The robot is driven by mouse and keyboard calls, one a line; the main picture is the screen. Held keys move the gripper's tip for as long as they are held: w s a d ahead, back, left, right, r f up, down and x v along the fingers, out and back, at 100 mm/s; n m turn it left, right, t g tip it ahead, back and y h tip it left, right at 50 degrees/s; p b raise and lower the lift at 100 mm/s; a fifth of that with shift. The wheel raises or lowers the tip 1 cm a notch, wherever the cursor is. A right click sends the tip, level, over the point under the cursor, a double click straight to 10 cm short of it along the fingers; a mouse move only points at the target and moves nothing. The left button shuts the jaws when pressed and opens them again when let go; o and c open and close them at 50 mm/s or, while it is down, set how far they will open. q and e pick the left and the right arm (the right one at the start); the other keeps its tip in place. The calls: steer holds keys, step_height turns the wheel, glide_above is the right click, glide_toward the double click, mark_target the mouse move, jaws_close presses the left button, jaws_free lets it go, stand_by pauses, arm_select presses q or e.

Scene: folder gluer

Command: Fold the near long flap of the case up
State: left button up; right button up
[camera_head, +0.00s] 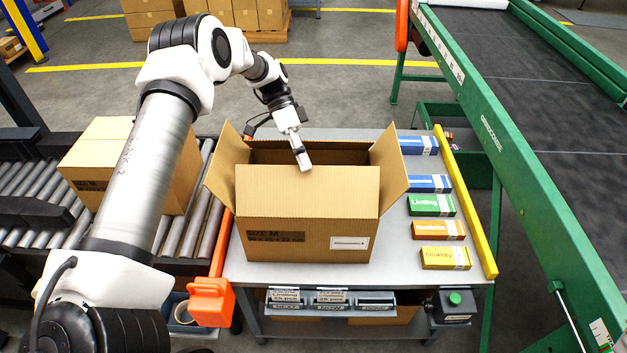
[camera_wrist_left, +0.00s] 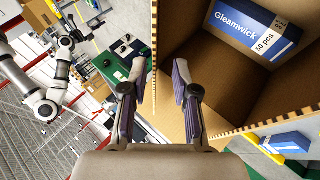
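The brown case (camera_head: 310,242) stands open-topped on the grey table. Its near long flap (camera_head: 308,192) appears to stand up from the near rim, its top edge level. The short side flaps, left (camera_head: 226,160) and right (camera_head: 389,170), stand up and lean outward. My left gripper (camera_head: 304,166) is at the near flap's top edge. In the left wrist view my gripper (camera_wrist_left: 160,68) has its fingers apart, with a cardboard edge running between them; I cannot tell whether they touch it. A blue Gleamwick carton (camera_wrist_left: 256,30) lies inside the case. The far long flap is not clear. My right gripper is not seen.
Several small cartons, such as a yellow one (camera_head: 445,258) and a green one (camera_head: 431,205), line the table's right side beside a yellow bar (camera_head: 466,200). A green-framed conveyor (camera_head: 520,165) stands right. A closed box (camera_head: 105,150) sits on rollers at left.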

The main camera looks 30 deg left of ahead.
mark_target(311, 180)
arm_select(q)
steer(key=x, duration=0.3)
steer(key=p+x, duration=0.1)
steer(key=shift+s+d+r, duration=0.1)
steer(key=shift+s+d, duration=0.25)
steer(key=shift+s, duration=0.05)
steer(key=shift+w+d+f, duration=0.1)
steer(key=shift+d+f, duration=0.1)
steer(key=shift+f, duration=0.25)
jaws_close()
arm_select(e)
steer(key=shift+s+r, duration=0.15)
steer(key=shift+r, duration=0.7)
